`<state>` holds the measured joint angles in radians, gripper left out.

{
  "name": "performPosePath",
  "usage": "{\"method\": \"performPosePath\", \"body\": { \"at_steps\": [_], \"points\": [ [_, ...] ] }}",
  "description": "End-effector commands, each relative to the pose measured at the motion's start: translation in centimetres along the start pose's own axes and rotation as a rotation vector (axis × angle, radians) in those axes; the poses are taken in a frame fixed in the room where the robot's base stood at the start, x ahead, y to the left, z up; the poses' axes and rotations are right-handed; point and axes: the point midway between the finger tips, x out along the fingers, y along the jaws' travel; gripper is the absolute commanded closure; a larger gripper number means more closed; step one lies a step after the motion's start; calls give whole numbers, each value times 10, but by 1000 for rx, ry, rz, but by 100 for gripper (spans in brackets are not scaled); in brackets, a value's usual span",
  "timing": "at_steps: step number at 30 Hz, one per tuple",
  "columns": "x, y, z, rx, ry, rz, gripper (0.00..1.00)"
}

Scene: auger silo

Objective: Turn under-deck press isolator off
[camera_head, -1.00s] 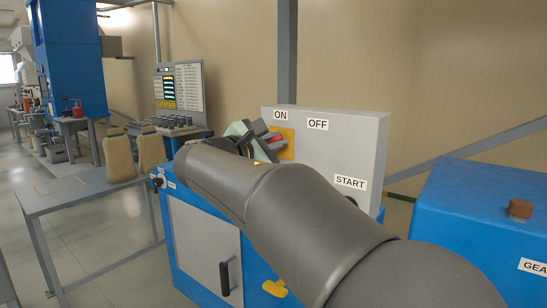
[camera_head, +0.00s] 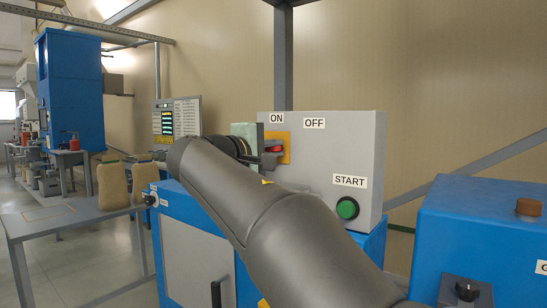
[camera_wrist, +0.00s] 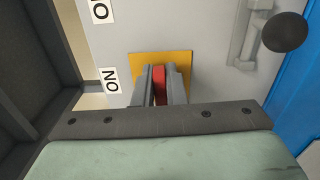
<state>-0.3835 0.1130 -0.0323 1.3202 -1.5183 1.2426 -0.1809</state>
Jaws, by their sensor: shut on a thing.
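The isolator is a red handle (camera_head: 274,149) on a yellow plate (camera_head: 284,141), on the front of a grey box (camera_head: 365,140). An ON label (camera_head: 277,118) is above the plate and an OFF label (camera_head: 314,123) is to its upper right. My gripper (camera_head: 266,157) is at the plate. In the wrist view the two grey fingers of my gripper (camera_wrist: 160,88) are shut on the red handle (camera_wrist: 159,80), one on each side, before the yellow plate (camera_wrist: 143,64). My wrist hides part of the handle in the head view.
A green START button (camera_head: 347,208) sits lower right on the same box. A round dark knob (camera_wrist: 285,32) shows in the wrist view. A blue machine (camera_head: 480,225) stands at the right. A grey table (camera_head: 75,217) with sacks is at the left.

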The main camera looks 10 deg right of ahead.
Motion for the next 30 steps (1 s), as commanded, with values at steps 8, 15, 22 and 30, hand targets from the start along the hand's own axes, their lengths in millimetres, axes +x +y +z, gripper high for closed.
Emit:
{"method": "performPosePath", "body": {
  "at_steps": [8, 15, 22, 30],
  "points": [
    [-2, -4, -6, 43, 12, -4, 100],
    [-2, -3, -6, 47, 13, -3, 100],
    [-2, -2, -5, 47, 13, -1, 67],
    [-1, -1, -2, 49, 6, 1, 67]
  ]
}}
